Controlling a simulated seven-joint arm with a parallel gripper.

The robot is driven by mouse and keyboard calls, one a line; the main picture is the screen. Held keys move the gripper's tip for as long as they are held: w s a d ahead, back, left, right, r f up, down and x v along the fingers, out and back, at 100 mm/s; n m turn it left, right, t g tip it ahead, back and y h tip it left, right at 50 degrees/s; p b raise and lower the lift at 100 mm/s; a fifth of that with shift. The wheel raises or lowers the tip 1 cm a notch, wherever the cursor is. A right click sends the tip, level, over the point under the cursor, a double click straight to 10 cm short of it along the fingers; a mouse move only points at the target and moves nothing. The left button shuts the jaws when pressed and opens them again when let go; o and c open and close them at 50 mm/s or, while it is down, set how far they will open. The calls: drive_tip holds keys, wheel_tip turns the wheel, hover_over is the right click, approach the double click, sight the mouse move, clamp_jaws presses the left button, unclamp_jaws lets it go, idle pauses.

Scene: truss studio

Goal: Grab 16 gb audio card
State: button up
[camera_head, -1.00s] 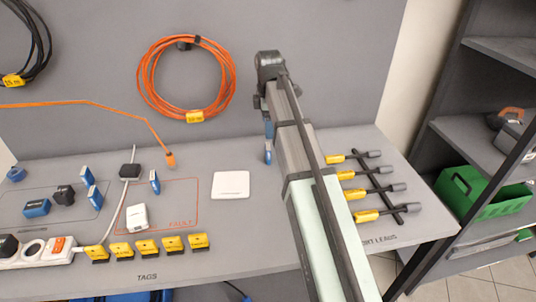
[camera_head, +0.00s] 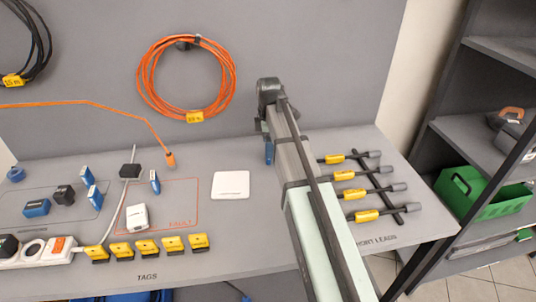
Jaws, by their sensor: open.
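Several small blue cards with pale labels stand or lie on the grey bench: one at the left (camera_head: 86,173), one just below it (camera_head: 94,197), and one (camera_head: 155,182) near the red fault outline. Their print is too small to read, so I cannot tell which is the 16 GB audio card. A narrow blue piece (camera_head: 268,152) shows at the left edge of my arm; I cannot tell what it is. My gripper (camera_head: 262,128) is at the far end of my arm, mostly hidden by it, and open. I see nothing held in it.
A white square pad (camera_head: 231,185) lies left of my arm. Yellow tags (camera_head: 147,248) line the front edge. Leads with yellow labels (camera_head: 350,194) lie on a black rack at right. A power strip (camera_head: 40,250) is at left. An orange cable coil (camera_head: 187,108) hangs behind.

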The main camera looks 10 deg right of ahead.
drive_tip(key=shift+w+a+f, duration=0.1)
drive_tip(key=shift+w+f, duration=0.05)
drive_tip(key=shift+f, duration=1.15)
drive_tip(key=shift+w+f, duration=0.1)
drive_tip(key=shift+f, duration=1.15)
drive_tip(key=c, duration=1.1)
drive_tip(key=shift+r, duration=0.15)
